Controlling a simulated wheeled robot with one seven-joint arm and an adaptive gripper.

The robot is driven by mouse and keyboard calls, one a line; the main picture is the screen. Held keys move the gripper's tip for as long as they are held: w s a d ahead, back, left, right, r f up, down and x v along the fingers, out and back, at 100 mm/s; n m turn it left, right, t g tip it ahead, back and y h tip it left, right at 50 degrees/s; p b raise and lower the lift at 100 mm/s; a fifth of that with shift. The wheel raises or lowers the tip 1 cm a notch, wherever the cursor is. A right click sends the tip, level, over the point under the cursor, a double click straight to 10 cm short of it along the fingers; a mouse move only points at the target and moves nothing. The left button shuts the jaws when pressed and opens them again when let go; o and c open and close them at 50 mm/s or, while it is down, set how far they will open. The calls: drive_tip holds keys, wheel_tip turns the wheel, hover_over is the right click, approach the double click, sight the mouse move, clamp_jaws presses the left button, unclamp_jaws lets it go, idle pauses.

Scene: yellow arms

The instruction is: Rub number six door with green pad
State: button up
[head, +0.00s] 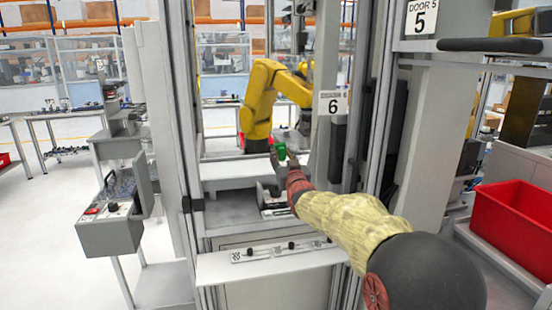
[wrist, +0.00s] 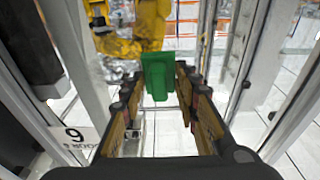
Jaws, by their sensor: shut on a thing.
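My gripper (head: 279,158) is shut on a green pad (head: 281,151), in front of the machine cell with the number six sign. In the wrist view the green pad (wrist: 157,75) sits between the fingertips and sticks out past them. The white sign of door six (head: 333,103) hangs to the right of the pad in the head view. The sign also shows upside down at the lower left of the wrist view (wrist: 75,138). The door's panel is hard to make out; I cannot tell whether the pad touches it.
A yellow robot arm (head: 266,95) stands inside the cell behind the pad. Grey upright frames flank the opening on both sides. A control box (head: 110,222) stands at left, a red bin (head: 512,225) at right. Door five's sign (head: 421,17) is at upper right.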

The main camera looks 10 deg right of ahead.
drive_tip(key=shift+d, duration=2)
drive_tip(key=shift+d+p, duration=0.4)
drive_tip(key=shift+d, duration=1.45)
drive_tip(key=shift+d, duration=0.1)
drive_tip(key=shift+d+r+p, duration=0.1)
drive_tip(key=shift+d+p, duration=0.6)
drive_tip(key=shift+d, duration=0.95)
drive_tip(key=shift+s+f, duration=0.2)
drive_tip(key=shift+s, duration=0.05)
drive_tip(key=shift+s+r+b, duration=0.15)
drive_tip(key=shift+s+b, duration=0.75)
drive_tip(key=shift+s, duration=1.7)
